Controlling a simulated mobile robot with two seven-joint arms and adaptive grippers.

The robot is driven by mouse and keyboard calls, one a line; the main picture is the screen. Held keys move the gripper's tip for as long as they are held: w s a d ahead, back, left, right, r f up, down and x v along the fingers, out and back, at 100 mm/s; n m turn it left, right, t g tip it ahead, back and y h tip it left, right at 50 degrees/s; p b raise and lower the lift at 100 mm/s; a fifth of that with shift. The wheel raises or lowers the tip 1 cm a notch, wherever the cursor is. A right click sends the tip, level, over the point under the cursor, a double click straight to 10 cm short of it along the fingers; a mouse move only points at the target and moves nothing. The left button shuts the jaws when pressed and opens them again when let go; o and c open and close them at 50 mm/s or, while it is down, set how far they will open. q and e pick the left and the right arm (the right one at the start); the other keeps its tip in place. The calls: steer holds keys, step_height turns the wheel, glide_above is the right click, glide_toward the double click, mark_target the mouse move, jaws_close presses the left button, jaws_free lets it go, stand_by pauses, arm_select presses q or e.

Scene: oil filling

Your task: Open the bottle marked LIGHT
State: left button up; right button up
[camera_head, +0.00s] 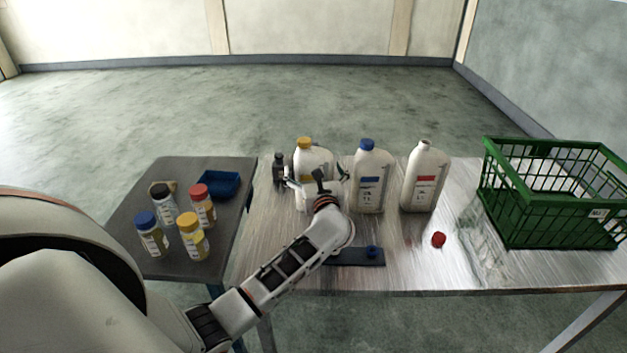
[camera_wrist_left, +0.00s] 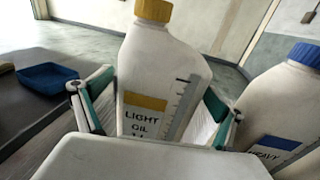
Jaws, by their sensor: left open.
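The white LIGHT bottle (camera_head: 318,158) stands upright on the metal table, with its yellow cap (camera_head: 305,143) on. In the left wrist view the LIGHT bottle (camera_wrist_left: 150,95) shows a yellow label band, with its yellow cap (camera_wrist_left: 153,10) at the top edge. My left gripper (camera_head: 316,182) is open in front of the bottle, below the cap. In the wrist view its teal-edged fingers (camera_wrist_left: 155,112) show on both sides of the bottle body, with gaps. My arm hides the lower part of the bottle in the head view. My right gripper is out of view.
The blue-capped HEAVY bottle (camera_head: 371,180) stands close on the right. Further right are an uncapped red-labelled bottle (camera_head: 425,180), a loose red cap (camera_head: 438,240) and a green crate (camera_head: 553,220). A small dark bottle (camera_head: 279,168) is left. A dark strip (camera_head: 345,258) lies in front.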

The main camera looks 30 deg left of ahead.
arm_select(q)
steer(key=c, duration=1.2)
steer(key=shift+r, duration=0.1)
step_height(320, 180, up, 20)
steer(key=shift+p, duration=0.4)
steer(key=o, duration=0.5)
steer(key=shift+c, duration=0.2)
steer(key=c, duration=1)
steer(key=shift+o, duration=0.2)
